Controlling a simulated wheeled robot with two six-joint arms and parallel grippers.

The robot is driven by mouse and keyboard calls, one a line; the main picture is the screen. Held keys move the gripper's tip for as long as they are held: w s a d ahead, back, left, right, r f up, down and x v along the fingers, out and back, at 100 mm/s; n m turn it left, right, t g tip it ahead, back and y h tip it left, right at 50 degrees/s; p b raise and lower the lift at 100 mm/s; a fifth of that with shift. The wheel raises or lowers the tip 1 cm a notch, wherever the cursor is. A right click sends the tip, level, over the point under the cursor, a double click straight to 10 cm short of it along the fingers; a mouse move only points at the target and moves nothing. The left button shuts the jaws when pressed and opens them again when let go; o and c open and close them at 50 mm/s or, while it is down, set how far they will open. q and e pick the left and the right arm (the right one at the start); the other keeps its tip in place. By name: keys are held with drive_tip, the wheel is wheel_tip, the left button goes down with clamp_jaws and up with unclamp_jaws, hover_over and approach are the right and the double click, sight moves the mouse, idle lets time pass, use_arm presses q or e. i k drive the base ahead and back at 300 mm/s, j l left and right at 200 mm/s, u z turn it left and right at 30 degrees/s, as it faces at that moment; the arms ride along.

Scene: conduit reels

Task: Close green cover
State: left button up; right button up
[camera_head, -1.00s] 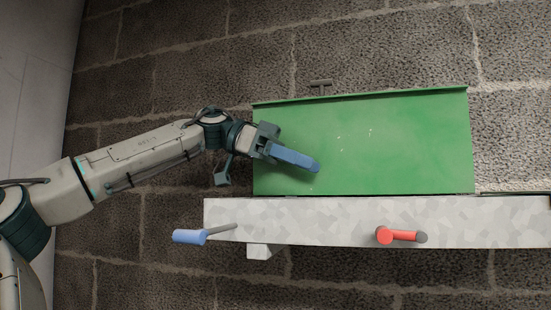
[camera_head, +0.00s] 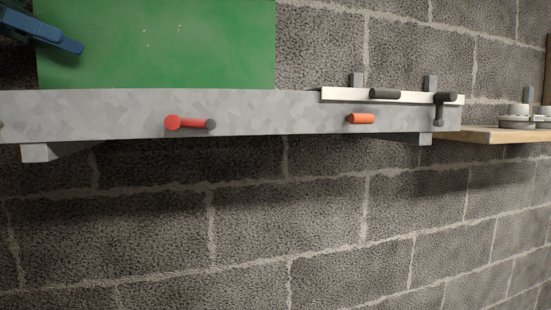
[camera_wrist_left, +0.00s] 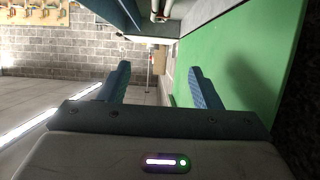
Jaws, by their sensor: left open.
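The green cover (camera_head: 160,45) stands upright behind the grey metal trough at the upper left of the head view, cut off by the top edge. In the left wrist view the green cover (camera_wrist_left: 225,52) is a large panel on the right side. My left gripper (camera_head: 76,46) is in front of the cover's left part in the head view, partly cut off. In the left wrist view its two blue fingers (camera_wrist_left: 157,85) are apart with nothing between them, the right one close to the green panel. My right gripper is not in view.
The grey trough (camera_head: 270,110) carries a red handle (camera_head: 185,123) and an orange handle (camera_head: 361,118). Dark handles (camera_head: 384,93) sit on a white strip at its right. A wooden shelf (camera_head: 500,135) with grey round parts (camera_head: 518,118) is at far right.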

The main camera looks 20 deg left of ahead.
sight(199, 44)
drive_tip(key=k, duration=1.5)
